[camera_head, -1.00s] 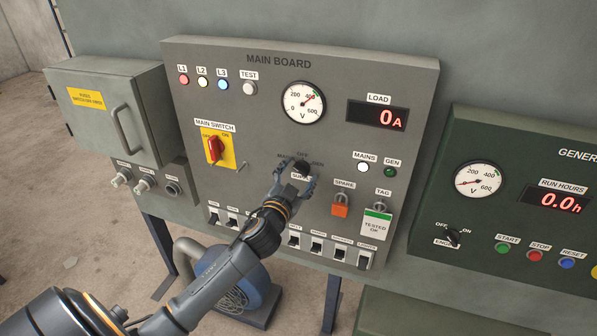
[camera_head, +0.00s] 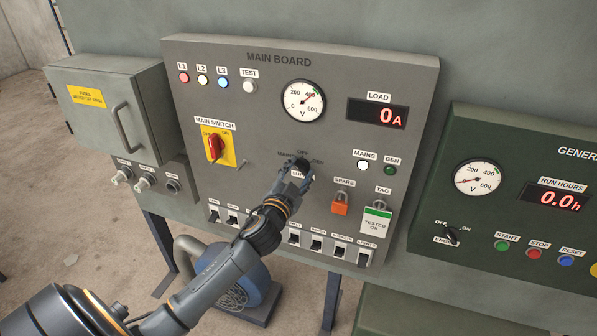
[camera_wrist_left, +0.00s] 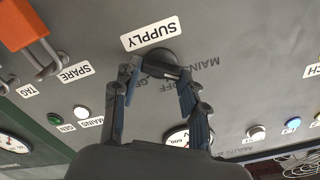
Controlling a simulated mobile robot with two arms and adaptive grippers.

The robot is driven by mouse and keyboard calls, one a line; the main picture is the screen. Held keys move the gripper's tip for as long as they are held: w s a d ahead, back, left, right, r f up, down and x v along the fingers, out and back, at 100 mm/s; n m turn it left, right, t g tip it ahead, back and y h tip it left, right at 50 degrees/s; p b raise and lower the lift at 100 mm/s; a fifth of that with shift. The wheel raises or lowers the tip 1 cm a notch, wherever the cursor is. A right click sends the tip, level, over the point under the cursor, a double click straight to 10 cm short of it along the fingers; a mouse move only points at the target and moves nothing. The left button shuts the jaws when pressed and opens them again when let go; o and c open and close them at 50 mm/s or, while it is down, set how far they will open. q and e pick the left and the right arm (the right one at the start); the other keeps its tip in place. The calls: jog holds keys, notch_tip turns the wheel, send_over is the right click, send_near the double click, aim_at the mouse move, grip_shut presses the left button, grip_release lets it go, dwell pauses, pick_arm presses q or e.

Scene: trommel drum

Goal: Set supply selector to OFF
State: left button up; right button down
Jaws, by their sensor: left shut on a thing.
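The black supply selector (camera_head: 302,162) is on the lower middle of the grey main board, among the MAINS, OFF and GEN markings. My left gripper (camera_head: 296,176) is at it and shut on its knob, covering part of it and of the SUPPLY label. In the left wrist view the round dark base of the selector (camera_wrist_left: 158,55) shows beside the SUPPLY label (camera_wrist_left: 150,33), between the fingers of my left gripper (camera_wrist_left: 158,72). The fingers hide the pointer, so I cannot tell which marking it faces. My right gripper is out of view.
The red main switch (camera_head: 215,146) on its yellow plate is to the left. An orange spare padlock (camera_head: 340,204) and a TESTED OK tag (camera_head: 376,223) hang close by on the right. Several breaker switches (camera_head: 317,244) line the board below the gripper.

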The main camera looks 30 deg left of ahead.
pick_arm(q)
jog(key=m+p, duration=0.1)
jog(key=m, duration=0.4)
jog(key=shift+d, duration=0.1)
jog(key=m, duration=0.2)
jog(key=m+p, duration=0.1)
jog(key=m, duration=0.2)
jog(key=shift+f+m, duration=0.2)
jog(key=shift+m, duration=0.1)
dwell(0.3)
jog(key=o, duration=1.1)
jog(key=shift+o, duration=0.2)
jog(key=v, duration=1.2)
jog(key=shift+f, duration=0.1)
